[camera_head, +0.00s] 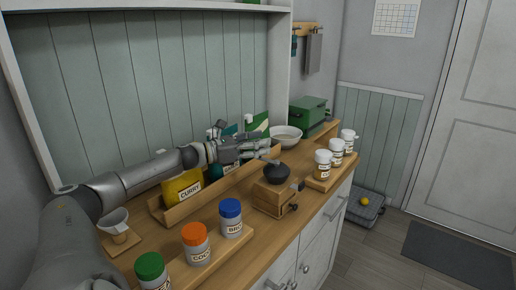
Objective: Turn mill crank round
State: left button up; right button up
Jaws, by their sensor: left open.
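The mill (270,199) is a wooden box with a black domed top (277,174), standing upright near the counter's front edge. A small dark crank-like piece (299,186) shows at its right side; its full shape is too small to make out. A knob (294,207) sits low on the box. My left gripper (265,147) reaches in from the left over the wooden rack, behind and above the mill. It is open and appears apart from the mill, with nothing seen between its fingers. My right gripper is not in view.
A long wooden rack (226,186) holds a yellow curry packet (184,187) and others. Jars with green, orange and blue lids (231,218) stand front left; white-lidded jars (323,165) stand right. A white bowl (286,134) and green box (308,113) are behind.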

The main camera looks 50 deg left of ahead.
pick_arm(q)
notch_tip(320, 180, up, 8)
jog(key=shift+r, duration=0.25)
